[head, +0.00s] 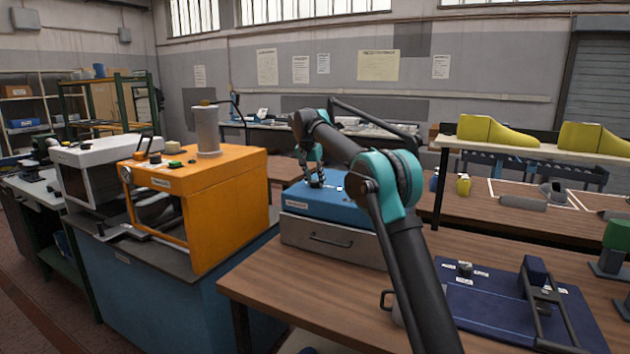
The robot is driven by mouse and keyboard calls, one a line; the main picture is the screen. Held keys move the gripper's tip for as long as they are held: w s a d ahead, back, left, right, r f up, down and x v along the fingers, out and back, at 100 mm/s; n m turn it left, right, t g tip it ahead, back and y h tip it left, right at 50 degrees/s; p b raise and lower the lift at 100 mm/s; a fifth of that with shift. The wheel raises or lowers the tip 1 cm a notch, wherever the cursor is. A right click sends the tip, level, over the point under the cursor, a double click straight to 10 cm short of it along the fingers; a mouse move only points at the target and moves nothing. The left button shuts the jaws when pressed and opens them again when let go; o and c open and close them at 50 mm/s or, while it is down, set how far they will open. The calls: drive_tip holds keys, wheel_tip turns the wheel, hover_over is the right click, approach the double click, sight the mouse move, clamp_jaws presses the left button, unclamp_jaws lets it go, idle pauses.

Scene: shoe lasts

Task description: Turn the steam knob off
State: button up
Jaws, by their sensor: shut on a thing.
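My gripper (316,181) is at the top of the blue-topped box (338,207), above its grey drawer front. Its fingers point down and are shut on what appears to be the steam knob on the box's top. The knob is mostly hidden by the fingers, so its turned position cannot be told. A small white label (340,188) lies just right of the fingers. My dark arm with teal joints crosses in front of the box's right side.
An orange machine (226,200) with a grey cylinder (207,130) stands left of the box. A dark blue board (500,305) with a small knob lies at the right front. Yellow lasts (492,132) stand on a shelf behind. The wooden table (270,290) is clear before the box.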

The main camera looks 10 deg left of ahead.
drive_tip(key=n+y, duration=0.1)
drive_tip(key=n, duration=0.1)
drive_tip(key=n+y, duration=0.1)
drive_tip(key=n, duration=0.1)
drive_tip(key=shift+d+n, duration=0.2)
drive_tip(key=shift+n, duration=0.2)
drive_tip(key=n, duration=0.2)
drive_tip(key=n+y, duration=0.1)
drive_tip(key=n, duration=0.1)
drive_tip(key=shift+d+n+y, duration=0.1)
drive_tip(key=shift+n+y, duration=0.2)
drive_tip(key=n, duration=0.2)
drive_tip(key=n+g+y, duration=0.1)
drive_tip(key=n, duration=0.1)
drive_tip(key=shift+w+d+n+y, duration=0.1)
drive_tip(key=shift+w+n+y, duration=0.05)
drive_tip(key=shift+n+y, duration=0.15)
drive_tip(key=shift+n+g+y, duration=0.3)
drive_tip(key=shift+n+g, duration=0.6)
drive_tip(key=shift+n, duration=1.1)
drive_tip(key=o, duration=1.2)
drive_tip(key=shift+c, duration=0.2)
